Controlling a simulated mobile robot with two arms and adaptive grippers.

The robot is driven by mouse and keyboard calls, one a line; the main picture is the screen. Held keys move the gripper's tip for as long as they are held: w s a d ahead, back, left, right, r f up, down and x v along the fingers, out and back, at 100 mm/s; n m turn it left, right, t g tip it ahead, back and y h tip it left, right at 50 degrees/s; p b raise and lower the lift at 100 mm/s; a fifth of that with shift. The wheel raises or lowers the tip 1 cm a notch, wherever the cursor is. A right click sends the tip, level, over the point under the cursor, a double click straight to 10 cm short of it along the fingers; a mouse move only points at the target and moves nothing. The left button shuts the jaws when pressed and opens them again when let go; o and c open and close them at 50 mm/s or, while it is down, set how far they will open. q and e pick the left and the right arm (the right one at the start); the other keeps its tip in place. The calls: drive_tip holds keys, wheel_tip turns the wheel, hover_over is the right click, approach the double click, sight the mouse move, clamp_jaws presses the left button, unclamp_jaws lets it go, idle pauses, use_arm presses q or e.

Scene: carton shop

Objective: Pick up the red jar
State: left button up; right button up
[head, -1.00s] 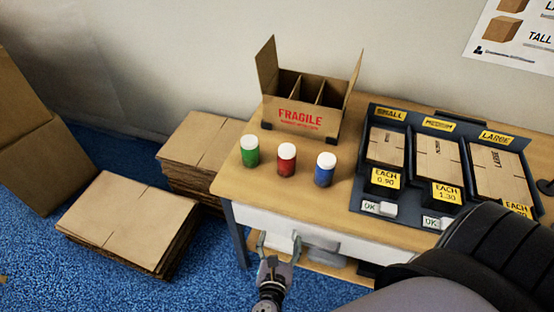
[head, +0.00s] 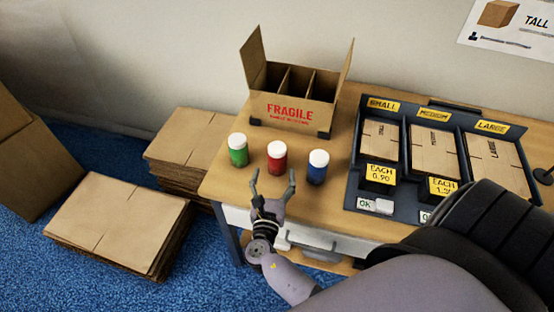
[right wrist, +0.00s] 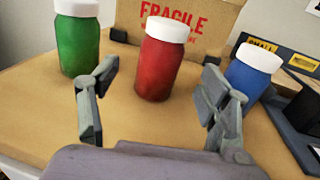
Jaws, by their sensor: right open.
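The red jar (head: 277,158) with a white lid stands upright on the wooden table, between a green jar (head: 238,150) and a blue jar (head: 317,168). My right gripper (head: 273,182) is open and empty at the table's front edge, just in front of the red jar. In the right wrist view the red jar (right wrist: 160,62) stands ahead, between the lines of the two spread fingers (right wrist: 152,95) and beyond their tips. The fingers do not appear to touch it. My left gripper is not in view.
The green jar (right wrist: 78,40) and blue jar (right wrist: 252,72) stand close on either side. Behind is an open, divided FRAGILE carton (head: 291,108). A dark tray (head: 350,180) of flat cartons is on the right. Flat carton stacks (head: 115,222) lie on the floor at left.

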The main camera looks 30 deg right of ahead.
sight(277, 155)
drive_tip(key=x, duration=0.7)
drive_tip(key=shift+w+d+r+b, duration=0.1)
drive_tip(key=shift+w+d+b, duration=0.05)
drive_tip(key=shift+d+b, duration=0.2)
drive_tip(key=shift+a, duration=0.1)
drive_tip(key=c, duration=1.3)
drive_tip(key=shift+r, duration=0.1)
drive_tip(key=shift+c, duration=0.6)
